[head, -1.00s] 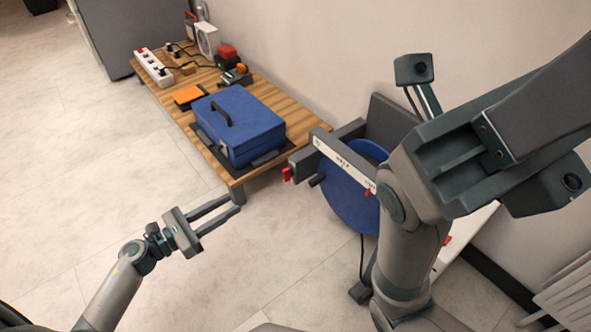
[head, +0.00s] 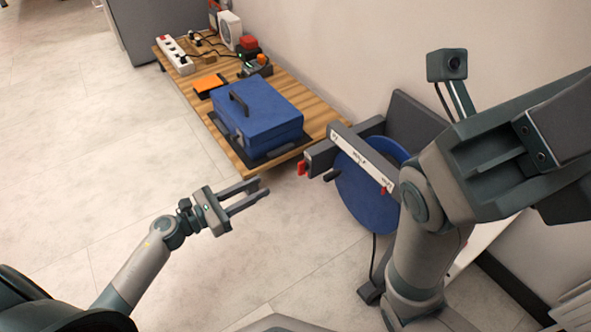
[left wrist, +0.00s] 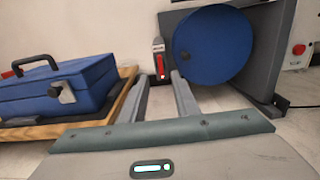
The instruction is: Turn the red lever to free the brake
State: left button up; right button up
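The red lever (head: 302,167) hangs at the left end of a dark bracket beside the blue disc (head: 360,190) in the head view. In the left wrist view the red lever (left wrist: 159,64) shows upright on a grey mount, left of the blue disc (left wrist: 212,45). My left gripper (head: 265,186) is open and empty, to the left of and below the lever in the head view. In the left wrist view the lever appears beyond the gap between its fingers (left wrist: 163,82), apart from them.
A blue case (head: 262,128) sits on a low wooden table (head: 290,90) behind my left gripper. A power strip (head: 174,54) and several small devices stand farther back. A white box with a red button (left wrist: 298,48) is at the right. Open floor lies at the left.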

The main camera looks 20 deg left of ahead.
aim_at(303, 168)
pick_arm(q)
jog(key=b+x, duration=0.2)
jog(key=x, duration=1.1)
jog(key=shift+b, duration=0.4)
jog(key=shift+w+d, duration=0.1)
grip_shut()
